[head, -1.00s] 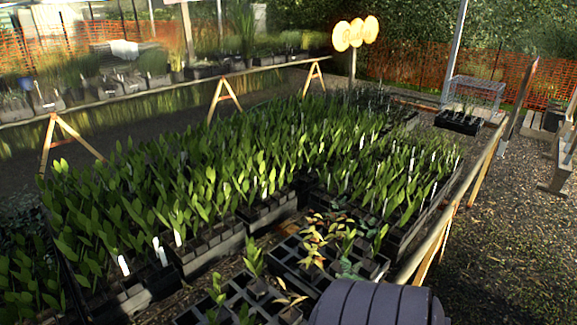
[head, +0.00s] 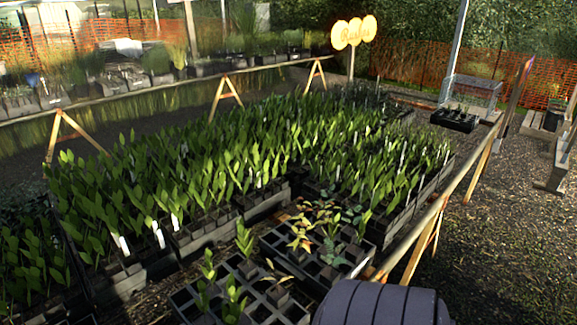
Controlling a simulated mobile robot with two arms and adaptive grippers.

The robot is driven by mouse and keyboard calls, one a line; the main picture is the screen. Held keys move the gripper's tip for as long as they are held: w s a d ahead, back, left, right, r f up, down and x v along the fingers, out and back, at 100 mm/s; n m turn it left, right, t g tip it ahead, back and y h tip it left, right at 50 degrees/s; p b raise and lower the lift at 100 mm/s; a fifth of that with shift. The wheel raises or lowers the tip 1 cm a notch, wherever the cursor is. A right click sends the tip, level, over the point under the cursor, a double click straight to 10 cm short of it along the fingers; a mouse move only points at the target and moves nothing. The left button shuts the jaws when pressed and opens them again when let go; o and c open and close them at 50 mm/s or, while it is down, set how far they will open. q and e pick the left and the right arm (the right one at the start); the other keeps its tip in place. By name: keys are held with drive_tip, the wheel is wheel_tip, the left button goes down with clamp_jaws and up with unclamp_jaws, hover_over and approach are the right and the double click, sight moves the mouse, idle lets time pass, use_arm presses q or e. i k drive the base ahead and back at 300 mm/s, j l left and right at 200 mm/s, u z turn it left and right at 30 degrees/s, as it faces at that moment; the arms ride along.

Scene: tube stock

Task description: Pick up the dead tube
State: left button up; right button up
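A withered brown seedling (head: 277,278) leans in the nearest black tube tray (head: 182,301), among green seedlings and empty cells. It looks like the dead tube. Yellow-orange leaves (head: 300,240) stand in the black tray behind it (head: 282,252), beside greener plants. From here I cannot tell whether those leaves are dead or only discoloured. Neither of my grippers is in view. A dark ribbed part of my own body covers the bottom edge right of centre and hides what lies there.
Dense trays of tall green seedlings (head: 200,185) with white labels fill the middle. A wooden rail (head: 455,190) on a trestle borders the bed on the right. Gravel (head: 500,235) lies clear beyond it. A wire cage (head: 472,92) stands at the back right.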

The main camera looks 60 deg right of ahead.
sight(276, 295)
drive_tip(key=k+j+z, duration=0.15)
drive_tip(key=z, duration=1.3)
